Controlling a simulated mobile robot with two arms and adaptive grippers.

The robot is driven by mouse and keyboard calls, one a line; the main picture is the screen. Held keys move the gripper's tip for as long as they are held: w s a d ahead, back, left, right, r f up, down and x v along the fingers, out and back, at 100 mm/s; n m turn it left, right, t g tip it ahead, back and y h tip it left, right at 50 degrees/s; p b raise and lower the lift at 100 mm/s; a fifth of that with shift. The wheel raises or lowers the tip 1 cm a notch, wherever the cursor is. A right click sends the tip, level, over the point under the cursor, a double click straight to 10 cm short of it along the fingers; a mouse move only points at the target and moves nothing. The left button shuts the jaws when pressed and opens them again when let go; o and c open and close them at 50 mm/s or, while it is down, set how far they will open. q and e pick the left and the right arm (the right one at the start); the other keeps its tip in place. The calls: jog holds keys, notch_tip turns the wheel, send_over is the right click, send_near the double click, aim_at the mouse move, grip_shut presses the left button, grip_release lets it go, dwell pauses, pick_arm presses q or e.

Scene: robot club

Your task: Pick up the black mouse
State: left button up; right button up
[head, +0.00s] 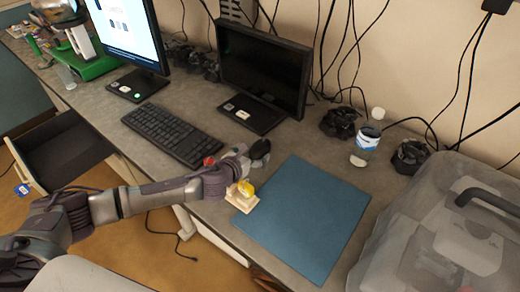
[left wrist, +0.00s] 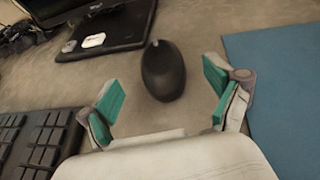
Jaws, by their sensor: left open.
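The black mouse (head: 260,148) lies on the grey desk between the keyboard and the blue mat. In the left wrist view the mouse (left wrist: 163,68) sits ahead of and partly between the two green-padded fingers of my left gripper (left wrist: 162,88). The fingers are spread apart and empty, one on each side of the mouse, with no visible contact. In the head view my left gripper (head: 243,160) reaches in from the left, close to the mouse and partly hiding the desk there. My right gripper does not show.
A black keyboard (head: 172,133) lies left of the mouse and a blue mat (head: 300,215) right. A dark monitor (head: 262,70) stands behind. A yellow object (head: 246,188) on a pale wooden block (head: 241,203) is in front.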

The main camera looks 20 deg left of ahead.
aim_at(263, 144)
pick_arm(q)
jog(key=shift+w+d+f, duration=0.1)
jog(key=shift+w, duration=0.5)
jog(key=shift+x, duration=0.95)
jog(key=x, duration=0.3)
jog(key=shift+w+f, duration=0.15)
jog(key=shift+w, duration=0.05)
jog(key=shift+w+d+f, duration=0.15)
jog(key=shift+w+f, duration=0.05)
jog(key=shift+w, duration=0.35)
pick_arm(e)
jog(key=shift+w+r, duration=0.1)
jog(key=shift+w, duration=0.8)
pick_arm(q)
jog(key=shift+s, duration=0.1)
jog(key=c, duration=1.3)
jog(key=shift+o, duration=0.2)
jog(key=shift+r, duration=0.1)
